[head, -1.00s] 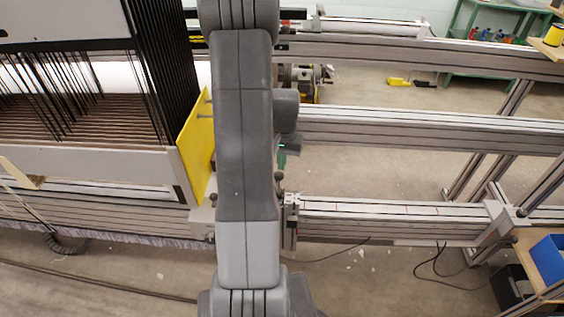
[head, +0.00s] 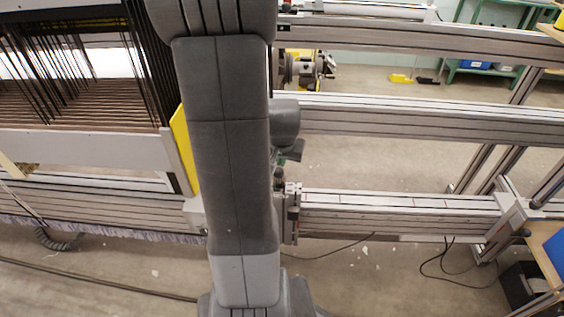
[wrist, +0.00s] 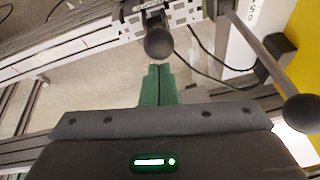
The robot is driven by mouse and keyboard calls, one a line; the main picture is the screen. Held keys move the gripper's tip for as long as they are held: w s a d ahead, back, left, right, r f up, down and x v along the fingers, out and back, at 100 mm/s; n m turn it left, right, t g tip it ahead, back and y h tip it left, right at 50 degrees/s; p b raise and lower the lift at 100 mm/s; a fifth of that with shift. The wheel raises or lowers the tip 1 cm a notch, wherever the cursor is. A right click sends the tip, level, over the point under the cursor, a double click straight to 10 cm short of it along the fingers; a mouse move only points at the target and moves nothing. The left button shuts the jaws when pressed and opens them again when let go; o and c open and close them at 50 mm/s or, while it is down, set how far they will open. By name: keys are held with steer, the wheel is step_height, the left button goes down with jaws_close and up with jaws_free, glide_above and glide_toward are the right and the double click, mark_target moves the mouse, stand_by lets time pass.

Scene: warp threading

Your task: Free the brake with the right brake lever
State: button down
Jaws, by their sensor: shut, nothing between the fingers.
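In the wrist view, my gripper (wrist: 158,88) shows as two green fingers closed together with nothing between them. A dark ball knob (wrist: 158,43) is just beyond the fingertips, in line with them and apparently apart from them, by a perforated metal bracket. A second lever, a thin rod with a dark ball knob (wrist: 302,112), stands to the right of the gripper. I cannot tell for sure which one is the right brake lever. In the head view, my arm hides most of this spot; a bit of my gripper (head: 292,150) shows above the bracket (head: 292,210).
Aluminium rails (head: 400,205) run across on the right, with floor between them. A yellow panel (head: 184,150) and a frame of dark vertical wires (head: 90,70) stand left of my arm. Cables show near the levers in the wrist view.

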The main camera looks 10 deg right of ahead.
mark_target(280, 172)
steer(key=shift+s+a+f+t+b, duration=0.15)
steer(key=shift+s+f+t+b, duration=0.25)
steer(key=shift+s+b, duration=0.15)
steer(key=shift+s+a+f+t+b, duration=0.15)
steer(key=shift+s+f+t+b, duration=0.1)
steer(key=shift+s+t+b, duration=0.3)
steer(key=shift+s+a+b, duration=0.1)
steer(key=shift+s+b, duration=0.2)
steer(key=shift+b, duration=0.25)
steer(key=s+a+f+b, duration=0.1)
steer(key=s+f+b, duration=0.2)
steer(key=s+b, duration=0.1)
steer(key=shift+s+a+f+g, duration=0.15)
steer(key=shift+s+g, duration=0.2)
steer(key=shift+s, duration=0.15)
steer(key=shift+f, duration=0.1)
steer(key=s+p+v, duration=0.1)
steer(key=p+v, duration=0.5)
steer(key=v, duration=0.6)
steer(key=shift+f+h+p, duration=0.3)
